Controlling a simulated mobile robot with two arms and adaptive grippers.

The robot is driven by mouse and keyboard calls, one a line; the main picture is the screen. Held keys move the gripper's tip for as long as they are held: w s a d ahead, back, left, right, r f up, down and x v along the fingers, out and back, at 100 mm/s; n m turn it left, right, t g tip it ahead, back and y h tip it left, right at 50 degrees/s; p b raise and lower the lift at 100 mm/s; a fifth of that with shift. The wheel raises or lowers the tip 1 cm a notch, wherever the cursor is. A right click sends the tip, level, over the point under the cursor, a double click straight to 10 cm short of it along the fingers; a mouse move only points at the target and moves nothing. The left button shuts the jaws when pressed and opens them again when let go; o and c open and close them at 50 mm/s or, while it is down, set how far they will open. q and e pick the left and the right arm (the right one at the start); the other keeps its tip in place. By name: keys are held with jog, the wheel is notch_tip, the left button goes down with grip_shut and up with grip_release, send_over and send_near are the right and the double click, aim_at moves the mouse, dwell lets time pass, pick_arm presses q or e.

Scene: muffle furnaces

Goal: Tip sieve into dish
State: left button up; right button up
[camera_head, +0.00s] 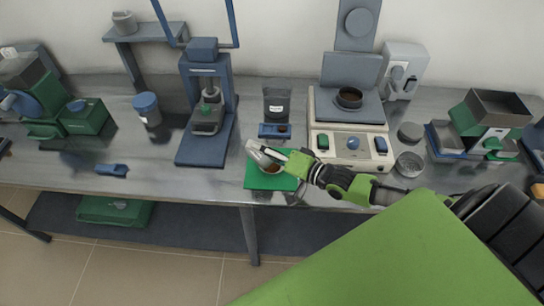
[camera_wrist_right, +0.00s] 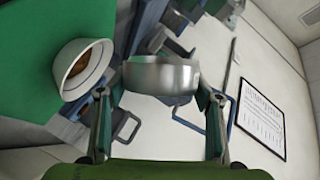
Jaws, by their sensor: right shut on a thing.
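My right gripper (camera_head: 285,159) is shut on a round metal sieve (camera_wrist_right: 162,79), gripping it by its sides in the right wrist view. In the head view the sieve (camera_head: 259,152) is tilted and held over the green mat (camera_head: 258,183). A small white dish (camera_wrist_right: 84,70) with brown material in it stands on the mat, beside the sieve in the wrist view. In the head view the dish (camera_head: 271,169) is partly covered by the gripper and sieve. The inside of the sieve is hidden in the wrist view. My left gripper is not in view.
A sieve shaker-like device (camera_head: 353,105) with a round pan stands right of the mat. A blue press (camera_head: 206,100) stands to the left. A dark beaker (camera_head: 276,98) is behind. Round metal tins (camera_head: 409,163) sit at right. The bench front left is mostly clear.

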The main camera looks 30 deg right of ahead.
jog(key=shift+r, duration=0.1)
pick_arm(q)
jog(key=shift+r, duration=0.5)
pick_arm(e)
jog(key=shift+a+n, duration=0.1)
jog(key=shift+n, duration=0.2)
jog(key=n+h+p, duration=0.1)
jog(key=p, duration=0.2)
jog(key=shift+a, duration=0.25)
jog(key=p, duration=0.1)
jog(key=f+n+p, duration=0.1)
jog(key=shift+s+a+g+h+p, duration=0.1)
jog(key=shift+a+g+h+p, duration=0.1)
jog(key=shift+g+h+p, duration=0.15)
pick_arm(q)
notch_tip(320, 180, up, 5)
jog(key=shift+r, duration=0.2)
pick_arm(e)
jog(key=shift+f+n, duration=0.25)
jog(key=shift+n, duration=0.15)
